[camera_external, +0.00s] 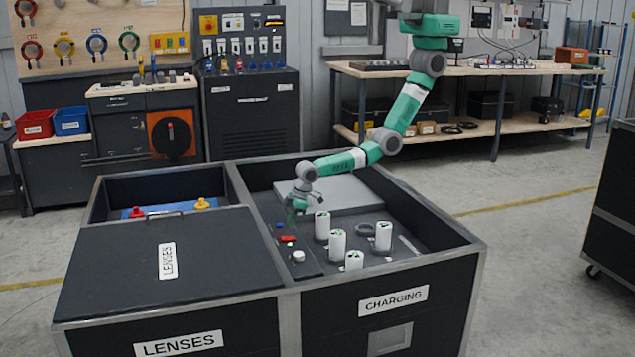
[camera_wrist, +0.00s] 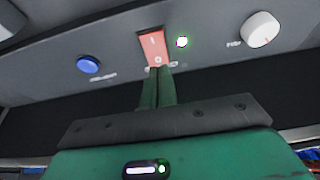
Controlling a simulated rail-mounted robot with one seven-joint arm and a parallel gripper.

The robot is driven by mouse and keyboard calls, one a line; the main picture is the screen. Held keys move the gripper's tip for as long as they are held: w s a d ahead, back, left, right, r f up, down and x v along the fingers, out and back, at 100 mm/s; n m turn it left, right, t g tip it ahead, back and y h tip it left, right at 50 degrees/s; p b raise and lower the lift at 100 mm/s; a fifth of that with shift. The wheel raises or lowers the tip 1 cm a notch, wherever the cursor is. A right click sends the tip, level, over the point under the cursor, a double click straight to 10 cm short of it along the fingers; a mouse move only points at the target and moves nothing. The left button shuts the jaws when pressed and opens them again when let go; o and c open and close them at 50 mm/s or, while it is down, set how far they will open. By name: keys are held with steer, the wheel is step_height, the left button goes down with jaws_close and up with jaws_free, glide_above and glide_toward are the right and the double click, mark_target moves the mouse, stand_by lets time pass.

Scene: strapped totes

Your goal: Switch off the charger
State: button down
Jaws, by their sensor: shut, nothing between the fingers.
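In the external view the red switch (camera_external: 288,239) and white knob (camera_external: 298,256) sit on the panel inside the tote labelled CHARGING (camera_external: 393,301). My gripper (camera_wrist: 159,70) is shut and empty. Its fingertips are at the lower end of the red switch, the end marked with a circle; whether they touch it I cannot tell. In the external view my gripper (camera_external: 298,208) is above the panel's far end.
Several white cylinders (camera_external: 337,246) stand in the charging tote to the right of the panel. A grey flat block (camera_external: 330,194) lies behind them. The LENSES tote's dark lid (camera_external: 165,260) is on the left, with red and yellow items (camera_external: 201,204) behind it.

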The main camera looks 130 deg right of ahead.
mark_target(284, 239)
steer(key=p+v, duration=0.4)
steer(key=v, duration=0.6)
steer(key=shift+f, duration=0.1)
steer(key=b+x, duration=0.8)
steer(key=w+b+x, duration=0.1)
steer(key=b+x, duration=0.3)
steer(key=x, duration=0.1)
steer(key=shift+d, duration=0.1)
steer(key=shift+f+b, duration=0.3)
steer(key=shift+f, duration=0.1)
